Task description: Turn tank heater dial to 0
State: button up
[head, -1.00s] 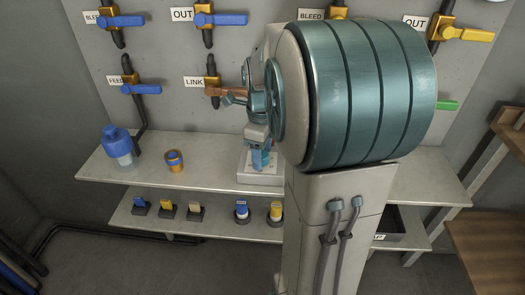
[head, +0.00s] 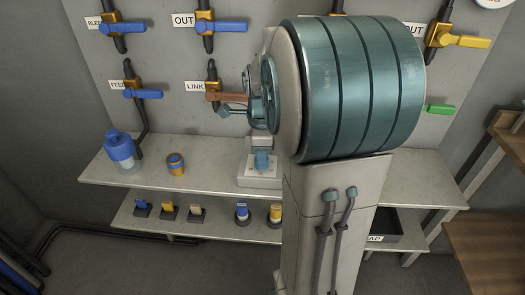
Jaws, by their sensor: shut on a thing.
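A small white box (head: 258,180), which I take as the tank heater, stands on the upper shelf. A blue dial (head: 262,163) is on its face, partly covered. The dial's setting and marks are too small to read. My gripper (head: 262,153) points down at the dial from above and appears shut on it. My arm covers most of the hand, so the contact of the fingers is hard to see.
Valves with blue, yellow and copper handles line the wall, including the LINK valve (head: 213,95) close to my arm. Several small switches line the lower shelf (head: 185,222).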

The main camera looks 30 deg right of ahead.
jog(key=n+p, duration=0.1)
jog(key=n, duration=0.3)
jog(key=shift+r+n+p, duration=0.1)
jog(key=shift+n+p, duration=0.2)
jog(key=shift+p, duration=0.05)
jog(key=n+p, duration=0.1)
jog(key=n, duration=0.2)
jog(key=shift+w+n, duration=0.1)
jog(key=shift+n, duration=0.3)
jog(key=n+p, duration=0.1)
jog(key=n, duration=0.8)
jog(key=shift+p, duration=0.3)
jog(key=n, duration=0.3)
jog(key=shift+n, duration=0.3)
jog(key=n, duration=0.3)
jog(key=shift+a+n+p, duration=0.1)
jog(key=shift+n+p, duration=0.2)
jog(key=shift+p, duration=0.05)
jog(key=n, duration=0.3)
jog(key=shift+n, duration=0.3)
jog(key=shift+n+p, duration=0.3)
jog(key=shift+n, duration=1.6)
